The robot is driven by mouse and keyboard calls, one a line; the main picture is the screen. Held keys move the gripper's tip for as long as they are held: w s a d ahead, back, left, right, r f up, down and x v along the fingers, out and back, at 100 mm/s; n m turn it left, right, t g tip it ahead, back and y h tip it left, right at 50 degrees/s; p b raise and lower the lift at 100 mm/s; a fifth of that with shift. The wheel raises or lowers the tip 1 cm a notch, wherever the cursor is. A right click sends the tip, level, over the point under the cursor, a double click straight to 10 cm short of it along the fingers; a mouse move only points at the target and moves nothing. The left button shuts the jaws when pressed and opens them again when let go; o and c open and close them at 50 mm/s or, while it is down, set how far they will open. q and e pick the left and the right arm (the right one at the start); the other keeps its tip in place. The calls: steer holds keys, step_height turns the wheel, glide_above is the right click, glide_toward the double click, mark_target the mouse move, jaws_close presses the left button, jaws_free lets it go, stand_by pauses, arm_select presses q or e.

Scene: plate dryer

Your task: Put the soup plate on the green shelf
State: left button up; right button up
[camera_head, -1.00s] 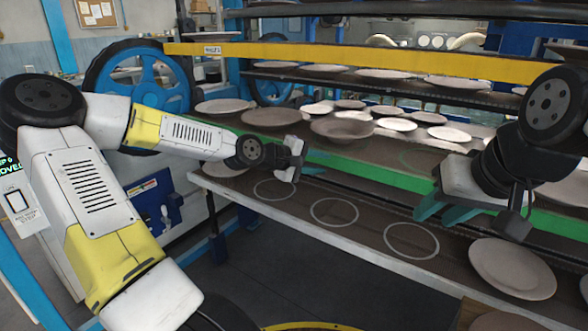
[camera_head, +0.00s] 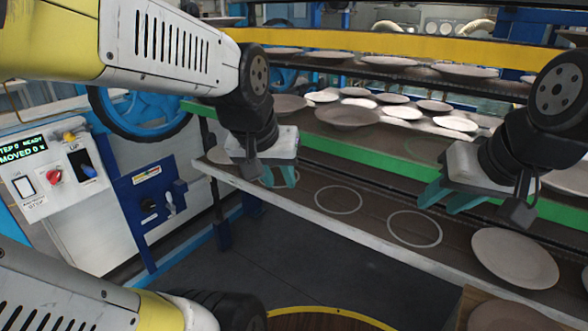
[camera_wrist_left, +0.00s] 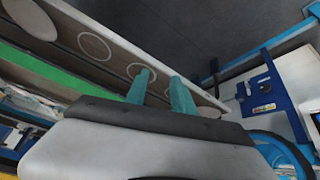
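The green shelf (camera_head: 345,156) runs across the middle of the head view, its front edge green. A deeper-looking plate (camera_head: 346,117), perhaps the soup plate, rests on it among several flatter plates. A round plate (camera_head: 514,257) lies on the lower shelf (camera_head: 330,221) at the right. My right gripper (camera_head: 452,196) is in front of the green shelf's right part, teal fingers apart and empty.
White circles (camera_head: 414,229) mark bare spots on the lower shelf. A yellow-edged shelf (camera_head: 375,51) with plates is above. A control panel (camera_head: 48,180) and a blue wheel (camera_head: 140,110) stand at the left.

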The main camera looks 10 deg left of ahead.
arm_select(q)
steer(key=shift+m+h, duration=0.4)
steer(key=shift+h, duration=0.2)
steer(key=s, duration=0.1)
steer(key=s+r, duration=0.1)
steer(key=s, duration=0.2)
steer(key=shift+d+r, duration=0.1)
steer(key=shift+r, duration=0.3)
